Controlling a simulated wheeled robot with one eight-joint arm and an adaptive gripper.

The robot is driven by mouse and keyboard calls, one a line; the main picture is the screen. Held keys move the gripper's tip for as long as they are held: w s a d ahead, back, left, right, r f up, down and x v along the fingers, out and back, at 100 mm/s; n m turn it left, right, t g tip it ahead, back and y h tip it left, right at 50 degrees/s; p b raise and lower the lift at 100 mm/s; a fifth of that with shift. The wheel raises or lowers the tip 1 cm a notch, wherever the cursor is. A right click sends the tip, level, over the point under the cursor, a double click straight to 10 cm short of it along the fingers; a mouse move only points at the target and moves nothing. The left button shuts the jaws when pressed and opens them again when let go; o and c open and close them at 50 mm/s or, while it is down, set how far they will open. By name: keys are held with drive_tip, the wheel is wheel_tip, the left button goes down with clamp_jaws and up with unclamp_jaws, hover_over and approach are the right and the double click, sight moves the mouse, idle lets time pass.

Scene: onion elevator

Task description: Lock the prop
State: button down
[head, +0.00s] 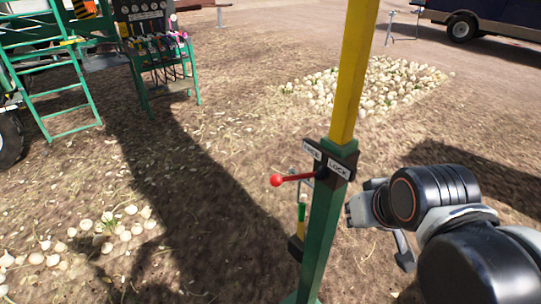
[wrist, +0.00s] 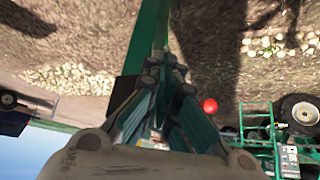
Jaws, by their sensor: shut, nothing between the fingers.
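The prop is a post with a green lower sleeve (head: 322,235) and a yellow upper bar (head: 355,70), standing upright in the head view. A lever with a red knob (head: 276,180) sticks out to the left from a dark plate. The plate carries a label that seems to read FREE (head: 311,150) and a LOCK label (head: 338,168). In the wrist view the red knob (wrist: 210,106) is right of my gripper (wrist: 166,64), whose fingers are shut and empty, close to the green post (wrist: 149,35). Contact cannot be told. In the head view my wrist is just right of the post.
A green machine with a ladder (head: 65,85) and a panel of levers (head: 155,45) stands at the back left. Onion piles lie on the soil at the back right (head: 365,85) and front left (head: 120,232). A dark vehicle (head: 490,18) is at the far right.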

drive_tip(key=w+a+r+n+g+p, duration=0.1)
drive_tip(key=w+a+r+p, duration=0.2)
drive_tip(key=w+r+p, duration=0.3)
drive_tip(key=w+a+r+n+p, duration=0.1)
drive_tip(key=w+a+r+p, duration=0.25)
drive_tip(key=w+p, duration=0.35)
drive_tip(key=w+a+r+p, duration=0.2)
drive_tip(key=w+a+p, duration=0.3)
drive_tip(key=w, duration=0.4)
drive_tip(key=a+p, duration=0.1)
drive_tip(key=s+a+f+n+g+p, duration=0.1)
drive_tip(key=s+a+f+g+y+p, duration=0.1)
drive_tip(key=a, duration=0.1)
drive_tip(key=shift+s+a+f+n, duration=0.1)
drive_tip(key=shift+f+n, duration=0.15)
drive_tip(key=shift+n, duration=0.15)
wheel_tip(320, 180, down, 10)
drive_tip(key=b, duration=0.5)
drive_tip(key=shift+s, duration=0.2)
